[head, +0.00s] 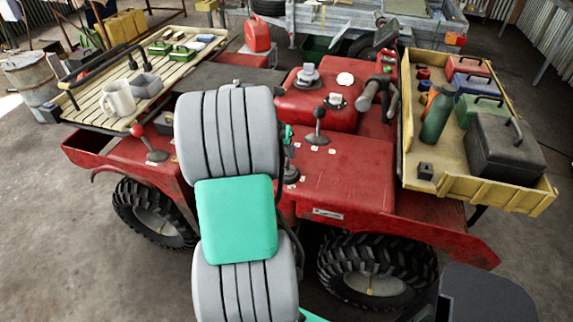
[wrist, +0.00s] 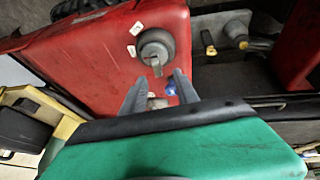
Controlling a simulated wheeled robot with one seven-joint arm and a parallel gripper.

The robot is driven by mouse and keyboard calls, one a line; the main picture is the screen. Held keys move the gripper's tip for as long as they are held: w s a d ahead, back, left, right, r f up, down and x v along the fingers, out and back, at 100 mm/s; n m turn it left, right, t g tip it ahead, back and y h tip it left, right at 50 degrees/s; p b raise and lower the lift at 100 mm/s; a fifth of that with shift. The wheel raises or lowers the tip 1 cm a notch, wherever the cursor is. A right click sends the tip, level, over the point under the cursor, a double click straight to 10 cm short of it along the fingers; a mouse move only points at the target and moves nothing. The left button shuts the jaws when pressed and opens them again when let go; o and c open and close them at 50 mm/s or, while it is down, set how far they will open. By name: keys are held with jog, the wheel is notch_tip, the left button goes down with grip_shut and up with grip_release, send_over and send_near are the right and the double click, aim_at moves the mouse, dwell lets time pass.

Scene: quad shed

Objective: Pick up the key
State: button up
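In the wrist view, a round grey switch (wrist: 156,46) is set in a red panel. A small grey piece that looks like the key (wrist: 156,67) sticks out of its lower side. My gripper (wrist: 158,80) is open, its two grey fingers pointing toward the switch. The key lies just beyond the gap between the fingertips, and nothing seems to be held. A small blue item (wrist: 171,88) and a pale piece show between the fingers.
The red quad (head: 345,180) fills the middle. A yellow tray (head: 475,187) with toolboxes and a green bottle (head: 437,112) stands at right. A slatted rack (head: 120,125) with a mug (head: 118,98) is at left.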

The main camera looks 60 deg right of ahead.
aim_at(285, 160)
jog(key=x, duration=0.3)
jog(key=p+x, duration=0.1)
jog(key=shift+s+a+f, duration=0.2)
jog(key=shift+s+f, duration=0.1)
jog(key=shift+f, duration=0.05)
jog(key=shift+a, duration=0.1)
grip_shut()
